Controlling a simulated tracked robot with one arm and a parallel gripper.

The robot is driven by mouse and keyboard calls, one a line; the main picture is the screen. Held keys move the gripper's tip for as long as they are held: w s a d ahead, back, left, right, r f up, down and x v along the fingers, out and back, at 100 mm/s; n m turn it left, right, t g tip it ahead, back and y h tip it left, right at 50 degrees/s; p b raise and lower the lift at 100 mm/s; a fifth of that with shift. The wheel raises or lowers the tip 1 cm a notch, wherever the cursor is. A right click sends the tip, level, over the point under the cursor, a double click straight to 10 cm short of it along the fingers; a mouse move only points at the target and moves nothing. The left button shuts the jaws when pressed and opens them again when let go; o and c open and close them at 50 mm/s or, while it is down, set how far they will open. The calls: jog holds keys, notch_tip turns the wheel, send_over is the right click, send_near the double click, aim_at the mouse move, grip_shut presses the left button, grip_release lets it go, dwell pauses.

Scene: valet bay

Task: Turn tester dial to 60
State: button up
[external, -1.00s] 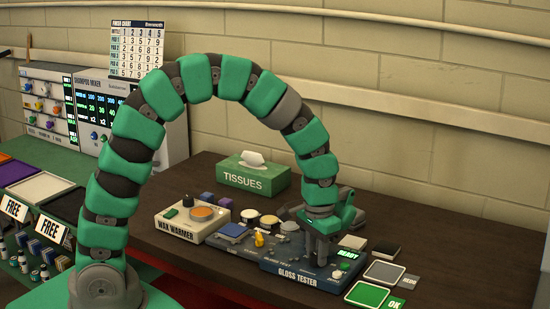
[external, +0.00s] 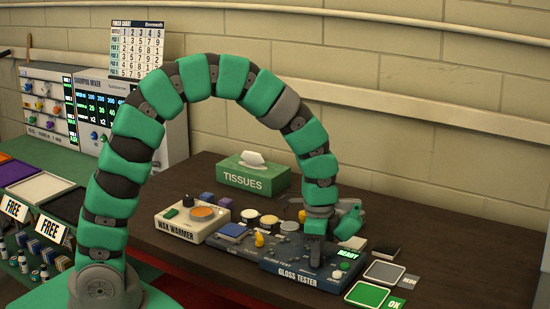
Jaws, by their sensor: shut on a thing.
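The gloss tester (external: 283,268) is a dark blue box on the dark table, with a lit READY display (external: 347,254) at its right end. My gripper (external: 316,256) points down over the tester's right half, left of the display. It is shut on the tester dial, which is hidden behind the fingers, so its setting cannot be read.
A wax warmer (external: 180,226) stands left of the tester. A tissues box (external: 251,176) is farther back. Green (external: 367,294) and grey (external: 384,272) pads lie at the right. The table's far right is clear.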

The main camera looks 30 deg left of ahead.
jog(key=shift+m, duration=1)
jog(key=o, duration=1)
jog(key=shift+c, duration=0.2)
notch_tip(320, 180, up, 14)
jog(key=shift+f+b, duration=0.15)
jog(key=shift+b, duration=0.15)
jog(key=shift+w, duration=0.1)
